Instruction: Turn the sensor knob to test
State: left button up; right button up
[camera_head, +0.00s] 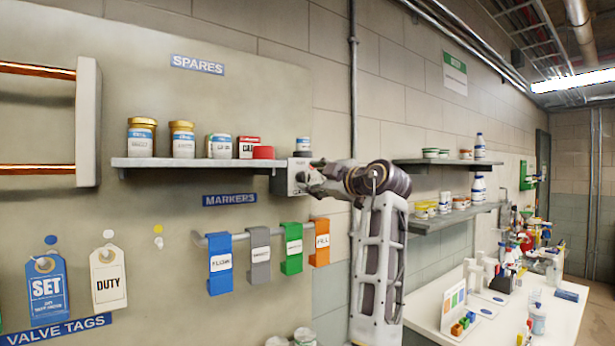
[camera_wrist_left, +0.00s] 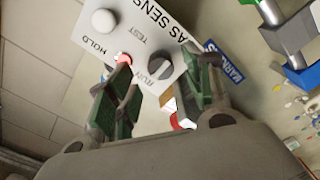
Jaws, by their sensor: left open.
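The sensor box (camera_head: 297,177) is a small pale unit at the right end of the shelf. In the left wrist view its white panel (camera_wrist_left: 140,30) shows upside down, with the words HOLD, TEST and RUN. A dark round knob (camera_wrist_left: 160,65) sits beside RUN and TEST; where it points is not clear. A white round button (camera_wrist_left: 104,21) and a small red part (camera_wrist_left: 123,58) are also on the panel. My left gripper (camera_head: 312,178) is at the box; in the wrist view its open fingers (camera_wrist_left: 166,72) lie either side of the knob. Contact cannot be told.
The spares shelf (camera_head: 190,162) carries jars and cans left of the box. Below it, a rail (camera_head: 203,241) holds several coloured markers. Valve tags (camera_head: 46,287) hang lower left. A cluttered white bench (camera_head: 450,322) stands at right.

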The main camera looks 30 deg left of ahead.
aim_at(307, 178)
pick_arm(q)
jog(key=shift+p+x, duration=0.35)
jog(key=shift+x, duration=1.5)
jog(key=shift+c, duration=0.2)
